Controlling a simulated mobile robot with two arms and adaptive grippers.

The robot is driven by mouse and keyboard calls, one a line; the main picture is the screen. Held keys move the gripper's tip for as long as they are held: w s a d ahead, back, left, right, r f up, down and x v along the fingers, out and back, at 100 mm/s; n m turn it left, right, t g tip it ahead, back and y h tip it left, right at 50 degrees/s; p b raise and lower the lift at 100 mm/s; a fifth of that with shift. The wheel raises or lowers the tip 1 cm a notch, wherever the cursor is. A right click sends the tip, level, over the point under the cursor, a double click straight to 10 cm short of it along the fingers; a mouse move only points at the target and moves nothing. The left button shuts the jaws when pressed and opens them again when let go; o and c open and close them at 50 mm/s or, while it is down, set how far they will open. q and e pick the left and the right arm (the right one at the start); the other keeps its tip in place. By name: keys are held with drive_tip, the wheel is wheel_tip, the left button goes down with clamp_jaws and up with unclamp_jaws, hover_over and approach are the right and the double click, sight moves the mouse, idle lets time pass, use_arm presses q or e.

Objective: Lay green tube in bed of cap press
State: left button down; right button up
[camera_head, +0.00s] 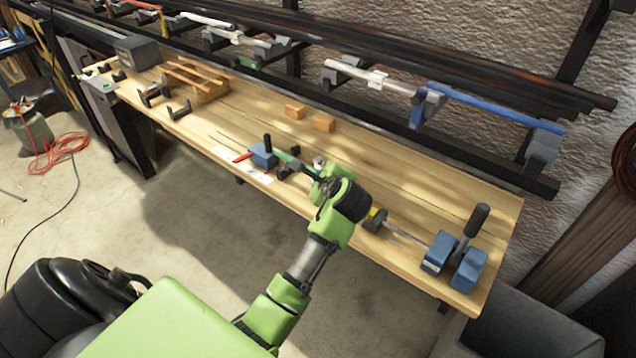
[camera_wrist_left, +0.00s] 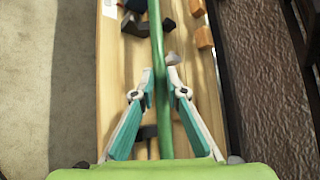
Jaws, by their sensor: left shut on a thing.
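My left gripper (camera_head: 314,174) is over the front middle of the workbench, shut on the green tube (camera_head: 284,156). In the left wrist view, the tube (camera_wrist_left: 157,35) runs lengthwise between the teal fingers (camera_wrist_left: 159,80) and past their tips. Its far end reaches toward a blue block (camera_head: 262,155) with an upright black lever. Another blue two-block fixture (camera_head: 438,252) with a black-handled lever stands at the bench's right end. I cannot tell for sure which one is the cap press. The gripper and wrist hide part of the tube. My right gripper is not in view.
Two orange-brown wooden blocks (camera_head: 323,123) lie behind the gripper on the wooden bench (camera_head: 400,170). Dark supports (camera_head: 285,173) stand near the tube. A wall rack holds pipes, including a blue one (camera_head: 490,107). The rear middle of the bench is mostly clear.

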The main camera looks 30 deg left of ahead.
use_arm(q)
drive_tip(key=shift+w+a+f, duration=0.15)
drive_tip(key=shift+w+f, duration=0.05)
wheel_tip(320, 180, down, 3)
drive_tip(key=shift+w+a+p, duration=0.1)
drive_tip(key=shift+w+p, duration=0.05)
drive_tip(key=shift+p, duration=0.3)
drive_tip(key=shift+f, duration=0.3)
drive_tip(key=shift+f, duration=0.15)
drive_tip(key=c, duration=2)
unclamp_jaws()
drive_tip(key=shift+f, duration=0.1)
